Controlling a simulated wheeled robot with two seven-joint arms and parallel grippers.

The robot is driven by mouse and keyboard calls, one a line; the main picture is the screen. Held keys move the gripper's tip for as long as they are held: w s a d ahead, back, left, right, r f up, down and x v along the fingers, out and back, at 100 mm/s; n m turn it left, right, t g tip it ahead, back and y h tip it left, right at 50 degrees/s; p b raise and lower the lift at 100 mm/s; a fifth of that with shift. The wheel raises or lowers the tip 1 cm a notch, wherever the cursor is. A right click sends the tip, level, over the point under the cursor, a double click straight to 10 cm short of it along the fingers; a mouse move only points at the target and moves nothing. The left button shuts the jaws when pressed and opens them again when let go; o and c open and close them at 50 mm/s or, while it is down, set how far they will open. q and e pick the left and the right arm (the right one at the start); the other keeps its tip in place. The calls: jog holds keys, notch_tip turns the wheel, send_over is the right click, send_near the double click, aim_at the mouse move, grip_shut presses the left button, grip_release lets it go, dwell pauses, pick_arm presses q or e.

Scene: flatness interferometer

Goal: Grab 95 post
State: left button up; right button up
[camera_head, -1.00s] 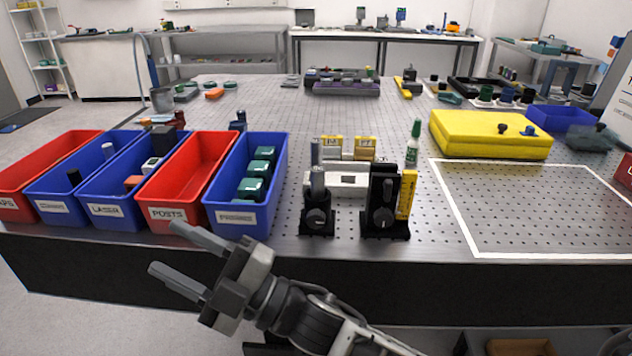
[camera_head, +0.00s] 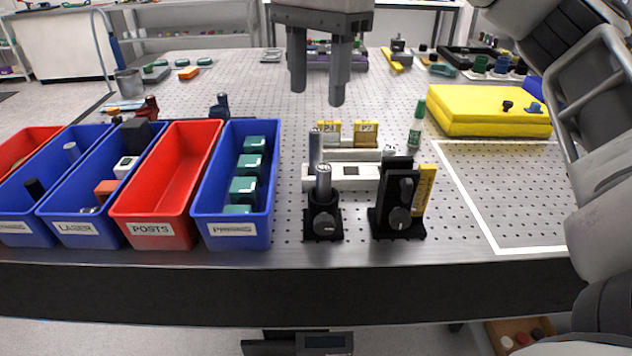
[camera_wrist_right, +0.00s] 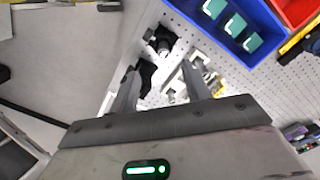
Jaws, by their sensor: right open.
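Two silver posts stand upright near the table's front edge in the head view. The front post (camera_head: 323,180) is in a black post holder (camera_head: 322,221); the other post (camera_head: 315,148) stands just behind it. No length marking is legible, so I cannot tell which is the 95 post. My right gripper (camera_head: 318,96) is open and empty, pointing down above and behind the posts in the head view. In the right wrist view its two fingers (camera_wrist_right: 160,68) are apart, with black holders and pale parts beyond them. My left gripper is not in view.
A black mount (camera_head: 398,203) with a knob stands right of the post holder. Behind are a white block (camera_head: 345,184) and yellow labelled blocks. The red POSTS bin (camera_head: 152,231) and blue bins (camera_head: 233,232) stand left. A yellow case (camera_head: 488,108) and clear outlined area lie right.

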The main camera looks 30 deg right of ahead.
jog(key=d, duration=0.2)
jog(key=b, duration=0.1)
send_over(324, 166)
jog(key=shift+h, duration=0.3)
jog(key=f, duration=0.8)
jog(key=shift+s+a+f, duration=0.1)
jog(key=shift+s+f, duration=0.1)
jog(key=shift+s, duration=0.2)
jog(key=shift+w+f+p, duration=0.15)
jog(key=shift+f, duration=1.5)
jog(key=shift+w+f+p, duration=0.15)
jog(key=shift+f, duration=1.45)
grip_shut()
